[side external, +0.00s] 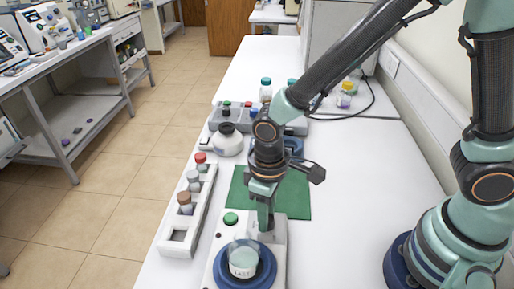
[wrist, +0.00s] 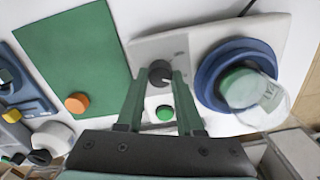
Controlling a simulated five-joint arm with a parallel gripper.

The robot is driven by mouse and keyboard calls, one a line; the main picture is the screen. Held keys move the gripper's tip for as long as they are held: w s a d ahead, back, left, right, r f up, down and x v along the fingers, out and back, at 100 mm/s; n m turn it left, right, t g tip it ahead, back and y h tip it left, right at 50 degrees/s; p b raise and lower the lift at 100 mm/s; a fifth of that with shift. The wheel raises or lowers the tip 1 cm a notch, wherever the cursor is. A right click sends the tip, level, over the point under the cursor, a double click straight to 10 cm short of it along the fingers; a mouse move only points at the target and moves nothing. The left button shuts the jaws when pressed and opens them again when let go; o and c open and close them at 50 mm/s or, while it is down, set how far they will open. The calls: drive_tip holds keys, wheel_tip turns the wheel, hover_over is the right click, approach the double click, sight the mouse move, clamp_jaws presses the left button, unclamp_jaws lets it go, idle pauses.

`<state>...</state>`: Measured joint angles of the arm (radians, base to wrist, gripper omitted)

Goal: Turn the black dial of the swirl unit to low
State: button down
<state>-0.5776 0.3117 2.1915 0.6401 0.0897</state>
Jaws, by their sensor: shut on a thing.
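The swirl unit (wrist: 202,39) is a pale box with a round blue platform (wrist: 204,80). A clear beaker with a label (side external: 243,262) stands on the platform. The black dial (wrist: 159,69) shows in the wrist view between the tips of my gripper (wrist: 161,77). My two green fingers are shut on the dial from both sides. In the side view my gripper (side external: 265,222) points down at the unit's far end and hides the dial. The dial's setting is too small to read.
A green button (wrist: 165,113) lies close beside the dial. A green mat (side external: 295,200) is behind the unit. A white rack (side external: 180,241) with capped vials stands to the left, and a white flask (side external: 227,145) farther back. The table right of the mat is clear.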

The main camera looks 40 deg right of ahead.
drive_tip(key=shift+s, duration=0.15)
idle(0.4)
drive_tip(key=c, duration=0.5)
unclamp_jaws()
drive_tip(key=shift+c, duration=0.2)
drive_tip(key=shift+r, duration=0.25)
wheel_tip(320, 180, up, 12)
drive_tip(key=shift+f, duration=0.2)
